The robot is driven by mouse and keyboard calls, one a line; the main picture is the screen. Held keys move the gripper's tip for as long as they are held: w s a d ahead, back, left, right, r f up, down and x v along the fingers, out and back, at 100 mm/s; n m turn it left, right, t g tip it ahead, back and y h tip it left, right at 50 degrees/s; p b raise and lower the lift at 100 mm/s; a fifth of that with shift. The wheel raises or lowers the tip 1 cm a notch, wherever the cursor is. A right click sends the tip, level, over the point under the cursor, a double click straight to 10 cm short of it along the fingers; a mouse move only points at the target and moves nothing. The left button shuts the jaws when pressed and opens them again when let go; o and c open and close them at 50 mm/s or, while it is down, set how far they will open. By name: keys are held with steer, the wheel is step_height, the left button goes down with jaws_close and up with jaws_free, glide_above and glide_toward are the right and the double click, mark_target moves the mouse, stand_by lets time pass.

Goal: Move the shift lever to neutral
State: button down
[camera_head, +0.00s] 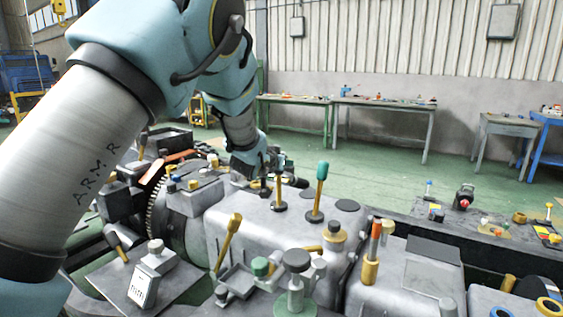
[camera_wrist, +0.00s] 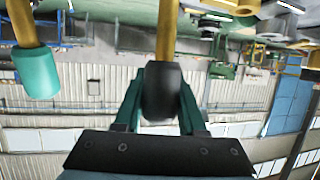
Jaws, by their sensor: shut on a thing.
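A shift lever with a yellow shaft and a black knob (camera_wrist: 162,92) is between the two teal fingers of my gripper (camera_wrist: 162,85) in the wrist view. My gripper is shut on the knob. In the head view the lever's shaft (camera_head: 279,190) rises from the grey housing (camera_head: 245,222), with my gripper (camera_head: 272,166) at its upper end; the knob is largely hidden there. A second lever with a teal knob (camera_head: 322,170) stands to the right, apart from my gripper. Its teal knob also shows at left in the wrist view (camera_wrist: 37,72). No gear markings can be read.
A yellow lever (camera_head: 228,240) tilts at the housing's front left. A grey-capped post (camera_head: 296,262) and an orange-and-yellow handle (camera_head: 372,250) stand nearer the camera. A toothed wheel (camera_head: 155,205) is at left. Workbenches (camera_head: 383,103) stand far back beyond clear green floor.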

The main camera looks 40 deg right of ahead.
steer(key=c, duration=0.5)
jaws_free()
steer(key=shift+a, duration=0.1)
steer(key=b+v, duration=0.3)
steer(key=v, duration=0.7)
steer(key=shift+a, duration=0.3)
steer(key=shift+r, duration=0.1)
